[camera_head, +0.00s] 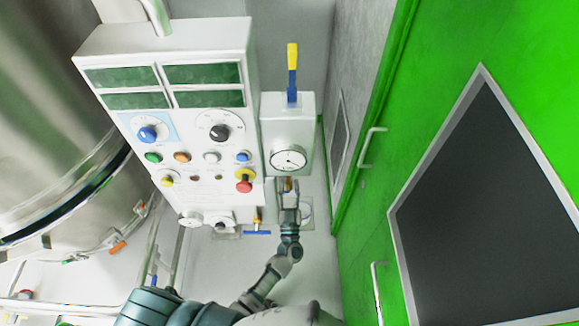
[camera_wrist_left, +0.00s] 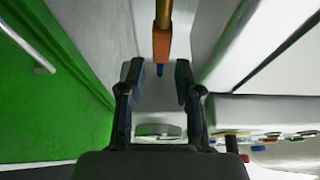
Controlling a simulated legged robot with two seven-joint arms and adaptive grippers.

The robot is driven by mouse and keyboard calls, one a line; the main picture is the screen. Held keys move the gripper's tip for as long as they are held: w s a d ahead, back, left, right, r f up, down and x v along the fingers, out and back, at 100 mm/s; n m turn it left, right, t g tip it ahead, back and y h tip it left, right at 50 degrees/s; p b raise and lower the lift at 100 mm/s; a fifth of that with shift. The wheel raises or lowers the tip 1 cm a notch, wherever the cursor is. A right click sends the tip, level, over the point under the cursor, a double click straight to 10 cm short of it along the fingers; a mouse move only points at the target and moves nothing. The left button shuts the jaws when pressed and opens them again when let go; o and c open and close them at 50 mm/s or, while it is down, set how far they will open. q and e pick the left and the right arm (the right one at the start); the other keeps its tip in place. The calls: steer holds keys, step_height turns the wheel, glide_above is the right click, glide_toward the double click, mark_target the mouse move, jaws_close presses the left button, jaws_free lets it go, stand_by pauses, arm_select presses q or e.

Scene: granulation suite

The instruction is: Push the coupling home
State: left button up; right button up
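The coupling, an orange block on a brass rod, shows in the wrist view (camera_wrist_left: 161,45) with a small blue tip below it. In the head view an orange-brown fitting, which looks like the same coupling (camera_head: 288,185), sits just below the gauge box (camera_head: 288,125). My left gripper (camera_head: 289,190) is raised to it there. In the wrist view the left gripper (camera_wrist_left: 157,75) is open, its two fingers apart on either side of the coupling's line. I see no finger clearly touching it; the depth between them is hard to tell. My right gripper is not in view.
A white control panel (camera_head: 190,200) with knobs and buttons stands left of the gauge box, with a blue-handled valve (camera_head: 257,232) below it. A steel vessel (camera_head: 60,110) fills the left. A green door (camera_head: 380,220) with handles is close on the right.

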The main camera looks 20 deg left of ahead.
arm_select(q)
steer(key=x, duration=0.6)
steer(key=shift+w+a, duration=0.15)
steer(key=shift+w, duration=0.1)
jaws_close()
